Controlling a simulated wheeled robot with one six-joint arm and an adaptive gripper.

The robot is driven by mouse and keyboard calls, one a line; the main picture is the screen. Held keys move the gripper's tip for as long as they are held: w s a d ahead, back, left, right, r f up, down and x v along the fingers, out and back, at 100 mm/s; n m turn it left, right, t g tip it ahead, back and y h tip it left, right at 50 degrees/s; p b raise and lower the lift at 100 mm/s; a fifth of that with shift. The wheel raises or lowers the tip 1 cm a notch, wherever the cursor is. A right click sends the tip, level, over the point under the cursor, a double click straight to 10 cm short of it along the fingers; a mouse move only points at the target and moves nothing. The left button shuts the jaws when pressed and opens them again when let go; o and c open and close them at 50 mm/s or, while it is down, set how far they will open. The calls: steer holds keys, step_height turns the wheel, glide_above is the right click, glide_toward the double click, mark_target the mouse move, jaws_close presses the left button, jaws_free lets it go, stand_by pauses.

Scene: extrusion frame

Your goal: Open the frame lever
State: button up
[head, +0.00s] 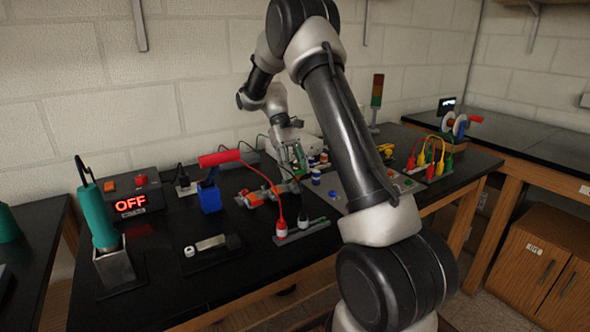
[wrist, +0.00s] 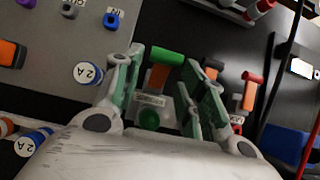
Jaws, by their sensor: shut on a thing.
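A lever with an orange arm and a green handle (wrist: 167,56) stands between the two green fingers of my gripper (wrist: 164,68) in the wrist view. It rises from a grey labelled base (wrist: 150,102), whose lettering is too small to read. My gripper is closed on the lever, though the exact contact is hard to see. Beside it, to the right, are a black-handled lever (wrist: 212,65) and a red-handled lever (wrist: 252,78), the former partly hidden by a finger. In the head view my gripper (head: 298,163) is low over the bench, and the gripped lever is hard to make out.
In the head view, a red-handled blue switch (head: 210,198), an OFF display (head: 130,204), a red cable (head: 272,185) and a soldering-iron-like tool (head: 103,222) crowd the black bench.

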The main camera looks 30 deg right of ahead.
steer(key=o, duration=1)
steer(key=v, duration=1.2)
step_height(320, 180, down, 6)
steer(key=s+t, duration=0.1)
steer(key=t, duration=0.1)
steer(key=s+a+r+t, duration=0.1)
steer(key=s+r+t, duration=0.2)
steer(key=s, duration=0.8)
steer(key=s+a+r+t, duration=0.2)
steer(key=s+r+t, duration=0.1)
steer(key=s, duration=0.8)
steer(key=s+a+r+t, duration=0.1)
steer(key=s+r+t, duration=0.2)
steer(key=s, duration=0.8)
steer(key=shift+s+a+r, duration=0.15)
steer(key=shift+s+r, duration=0.2)
steer(key=shift+r, duration=0.05)
